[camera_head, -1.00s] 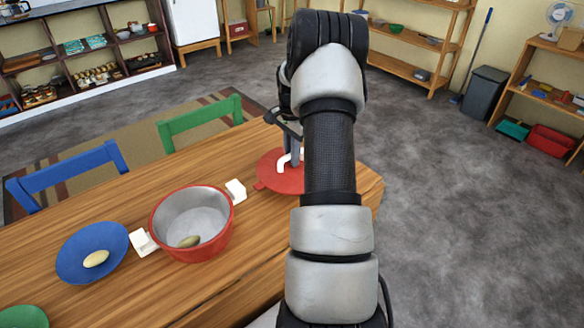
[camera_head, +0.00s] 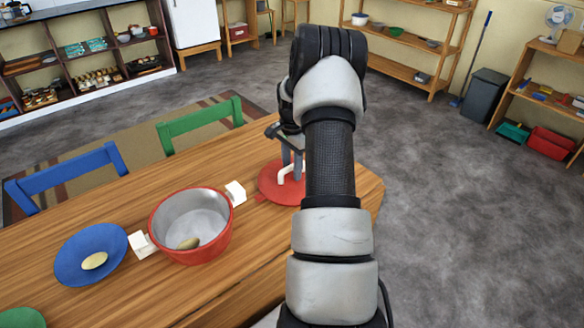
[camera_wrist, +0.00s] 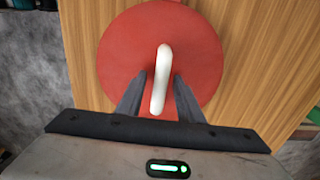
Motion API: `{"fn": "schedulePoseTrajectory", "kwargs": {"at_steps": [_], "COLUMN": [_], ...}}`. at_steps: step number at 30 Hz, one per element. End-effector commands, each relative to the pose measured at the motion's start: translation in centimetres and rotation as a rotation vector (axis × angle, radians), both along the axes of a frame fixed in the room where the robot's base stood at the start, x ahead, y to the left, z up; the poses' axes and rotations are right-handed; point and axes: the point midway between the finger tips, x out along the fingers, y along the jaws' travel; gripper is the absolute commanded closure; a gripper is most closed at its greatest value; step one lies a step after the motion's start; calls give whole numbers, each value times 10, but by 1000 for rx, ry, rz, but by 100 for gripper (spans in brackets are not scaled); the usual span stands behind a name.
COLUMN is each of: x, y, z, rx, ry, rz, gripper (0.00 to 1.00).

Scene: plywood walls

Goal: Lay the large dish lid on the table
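The large dish lid is a red disc (camera_head: 271,187) with a white looped handle (camera_head: 284,174). It lies flat, apparently on the right part of the wooden table (camera_head: 255,225), partly hidden behind my arm. The wrist view shows the lid (camera_wrist: 120,55) from above, with its handle (camera_wrist: 162,80) upright. My gripper (camera_wrist: 161,74) is over the lid, one finger on each side of the handle. Narrow gaps show between the fingers and the handle, so it looks open. My gripper (camera_head: 293,155) is partly hidden in the head view.
A red pot (camera_head: 210,247) with white handles stands left of the lid and holds a potato-like item. A blue plate (camera_head: 75,270) with a similar item is farther left. Part of a green plate (camera_head: 22,317) shows. Blue (camera_head: 70,172) and green (camera_head: 200,122) chairs stand along the far edge.

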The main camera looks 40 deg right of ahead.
Motion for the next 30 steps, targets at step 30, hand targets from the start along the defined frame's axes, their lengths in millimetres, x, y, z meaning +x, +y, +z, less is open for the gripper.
{"fn": "schedulePoseTrajectory", "kwargs": {"at_steps": [30], "x": [0], "y": [0], "z": [124], "rx": [0], "ry": [1], "rz": [0], "gripper": [66]}}
